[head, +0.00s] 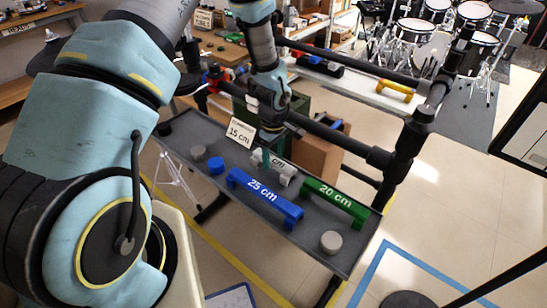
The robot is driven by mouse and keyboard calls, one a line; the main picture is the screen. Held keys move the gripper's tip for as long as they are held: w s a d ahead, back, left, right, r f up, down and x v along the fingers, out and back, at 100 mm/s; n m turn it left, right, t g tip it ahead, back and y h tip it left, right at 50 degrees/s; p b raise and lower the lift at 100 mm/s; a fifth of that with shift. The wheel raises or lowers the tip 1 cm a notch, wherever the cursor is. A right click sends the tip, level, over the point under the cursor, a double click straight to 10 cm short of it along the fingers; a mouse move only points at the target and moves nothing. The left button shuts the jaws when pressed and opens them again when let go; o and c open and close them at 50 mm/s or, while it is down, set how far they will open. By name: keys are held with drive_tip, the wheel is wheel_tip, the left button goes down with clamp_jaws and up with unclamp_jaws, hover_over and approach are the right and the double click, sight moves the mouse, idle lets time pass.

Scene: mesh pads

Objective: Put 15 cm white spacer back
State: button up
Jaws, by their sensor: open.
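The white spacer (286,174) lies on a grey tray (332,257), with only "cm" of its label readable. My gripper (267,150) is open, pointing down right at the spacer's left part. A teal finger shows against the spacer and hides some of it. I cannot tell whether the fingers touch it. A white card reading "15 cm" (241,132) stands at the tray's back edge, just left of my gripper.
A blue 25 cm spacer (264,196) lies in front of the white one, and a green 20 cm spacer (334,202) to its right. A blue knob (216,166), a grey knob (198,152) and a grey disc (331,241) also stand on the tray. Dark rails (350,150) run behind.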

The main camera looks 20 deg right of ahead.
sight(273, 160)
wheel_tip(273, 160, up, 12)
drive_tip(key=b, duration=0.3)
drive_tip(key=shift+r, duration=0.15)
drive_tip(key=w+a+r+m, duration=0.15)
drive_tip(key=a+r, duration=0.25)
drive_tip(key=a, duration=0.5)
drive_tip(key=a+r+m, duration=0.2)
drive_tip(key=a+r, duration=0.2)
drive_tip(key=a, duration=0.5)
drive_tip(key=s+a+r+m, duration=0.1)
drive_tip(key=s+a, duration=0.1)
drive_tip(key=a, duration=0.4)
drive_tip(key=s+a+r+m+t, duration=0.1)
drive_tip(key=s+a+r+m, duration=0.1)
drive_tip(key=a, duration=0.4)
drive_tip(key=shift+s+t, duration=0.3)
drive_tip(key=shift+s, duration=0.45)
drive_tip(key=shift+a+m, duration=0.1)
drive_tip(key=shift+m, duration=0.15)
